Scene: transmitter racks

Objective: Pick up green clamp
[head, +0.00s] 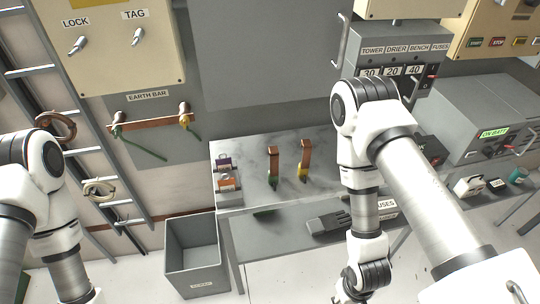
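The green clamp (273,163) is on the grey bench top (240,152), left of a similar clamp with a yellow part (304,160). It has a copper-coloured upper part and a green lower part. A dark green piece (264,211) shows at the bench's front edge below it; I cannot tell whether it belongs to the clamp. My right gripper (350,295) is at the bottom edge, right of and in front of the clamp, apart from it. It is mostly cut off, so its opening is unclear. My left arm is at the far left; its gripper is out of view.
Purple and orange padlocks (226,175) sit at the bench's left end. A grey bin (196,258) stands on the floor left of the bench. The earth bar (150,122) is on the wall above, beside a ladder (85,150). A fuse box (392,62) stands behind my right arm.

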